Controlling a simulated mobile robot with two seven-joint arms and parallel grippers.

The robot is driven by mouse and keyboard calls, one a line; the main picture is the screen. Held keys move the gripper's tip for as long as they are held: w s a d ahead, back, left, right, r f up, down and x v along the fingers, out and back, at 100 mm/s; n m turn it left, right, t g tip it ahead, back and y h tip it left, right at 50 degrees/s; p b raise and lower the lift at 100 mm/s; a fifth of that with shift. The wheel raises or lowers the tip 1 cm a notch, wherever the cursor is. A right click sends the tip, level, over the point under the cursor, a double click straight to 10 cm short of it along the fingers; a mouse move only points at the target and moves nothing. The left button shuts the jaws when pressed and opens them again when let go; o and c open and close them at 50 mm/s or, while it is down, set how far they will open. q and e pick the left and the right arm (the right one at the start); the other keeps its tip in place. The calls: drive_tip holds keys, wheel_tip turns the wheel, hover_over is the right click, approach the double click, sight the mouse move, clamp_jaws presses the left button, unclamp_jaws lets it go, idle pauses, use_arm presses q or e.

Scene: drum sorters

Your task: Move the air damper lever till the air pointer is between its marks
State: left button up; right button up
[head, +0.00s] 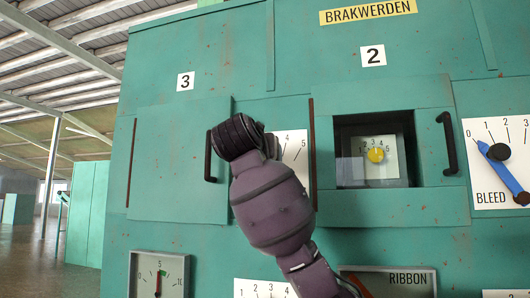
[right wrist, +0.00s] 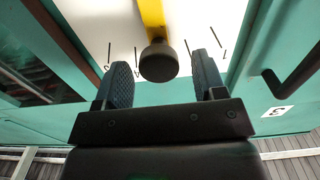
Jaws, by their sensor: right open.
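A yellow lever (right wrist: 151,18) with a round black knob (right wrist: 158,62) stands on a white numbered scale in the right wrist view. Its label is not visible, so I cannot confirm it is the air damper lever. My right gripper (right wrist: 163,76) is open, with one finger on each side of the knob and a gap at both sides. In the head view my right arm covers this lever and most of its scale plate (head: 296,150). A gauge (head: 158,277) at lower left has a red pointer near 5 and a green band; its name is not readable. My left gripper is not in view.
Door 3 with its black handle (head: 209,157) is left of my arm. Right of it are window 2 with a yellow-hubbed dial (head: 376,155), another black handle (head: 448,142) and the blue BLEED lever (head: 507,173). A RIBBON panel (head: 408,279) is below.

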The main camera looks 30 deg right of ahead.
drive_tip(key=shift+x, duration=0.85)
clamp_jaws()
drive_tip(key=shift+s+d+f+m+b, duration=0.1)
drive_tip(key=shift+s+d+m+b, duration=0.2)
drive_tip(key=shift+m+b, duration=0.25)
drive_tip(key=shift+s, duration=0.1)
unclamp_jaws()
